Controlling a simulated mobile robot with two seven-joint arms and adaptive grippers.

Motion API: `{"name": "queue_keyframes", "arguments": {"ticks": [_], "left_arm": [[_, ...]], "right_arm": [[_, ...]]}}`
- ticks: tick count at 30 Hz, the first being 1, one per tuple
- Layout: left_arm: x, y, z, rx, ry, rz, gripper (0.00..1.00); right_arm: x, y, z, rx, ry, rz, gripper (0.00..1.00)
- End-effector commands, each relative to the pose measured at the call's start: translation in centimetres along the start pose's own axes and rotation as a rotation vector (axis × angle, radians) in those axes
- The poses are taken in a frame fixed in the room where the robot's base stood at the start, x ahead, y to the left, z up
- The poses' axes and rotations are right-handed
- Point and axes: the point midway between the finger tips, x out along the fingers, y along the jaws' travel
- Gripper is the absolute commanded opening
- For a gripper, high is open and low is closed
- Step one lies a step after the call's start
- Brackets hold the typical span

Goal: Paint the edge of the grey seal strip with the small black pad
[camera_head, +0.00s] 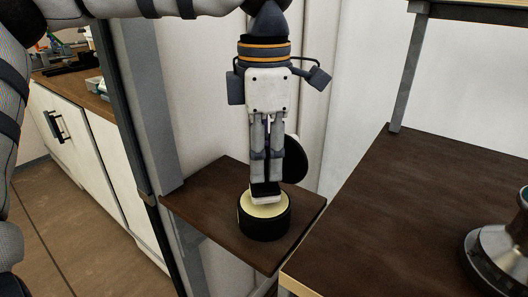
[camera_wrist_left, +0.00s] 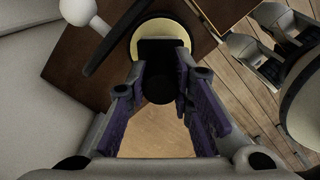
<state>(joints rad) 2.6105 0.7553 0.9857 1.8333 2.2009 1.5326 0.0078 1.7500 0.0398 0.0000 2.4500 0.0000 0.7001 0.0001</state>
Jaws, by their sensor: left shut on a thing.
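My left gripper (camera_head: 265,178) points straight down and is shut on the small black pad (camera_head: 265,189), which has a pale underside. The pad is over the cream-coloured top of a round black pot (camera_head: 264,226). It seems to touch that surface, but the exact contact is hard to see. In the left wrist view the black pad (camera_wrist_left: 161,50) lies between the fingertips (camera_wrist_left: 157,82), in front of the cream disc (camera_wrist_left: 184,30). I cannot pick out the grey seal strip with certainty; a tall grey upright (camera_head: 150,100) stands left of the pot.
The pot stands on a small dark brown shelf (camera_head: 195,198). A black disc (camera_head: 295,160) is close behind the gripper. A larger brown table (camera_head: 400,210) is at right, with a metal object (camera_head: 497,255) at its edge. White cabinets (camera_head: 85,150) stand at left.

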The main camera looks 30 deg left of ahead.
Motion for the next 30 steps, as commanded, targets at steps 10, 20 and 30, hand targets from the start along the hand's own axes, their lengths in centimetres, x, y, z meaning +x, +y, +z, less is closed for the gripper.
{"name": "queue_keyframes", "arguments": {"ticks": [10,20,30], "left_arm": [[-0.03,-0.01,0.01,0.000,0.000,0.000,0.00],[0.26,-0.01,0.00,0.000,0.001,0.000,0.00],[0.67,-0.01,0.01,0.000,0.001,0.000,0.00]], "right_arm": [[0.00,0.00,0.00,0.000,0.000,0.000,0.40],[0.00,0.00,0.00,0.000,0.000,0.000,0.40],[0.00,0.00,0.00,0.000,0.000,0.000,0.40]]}}
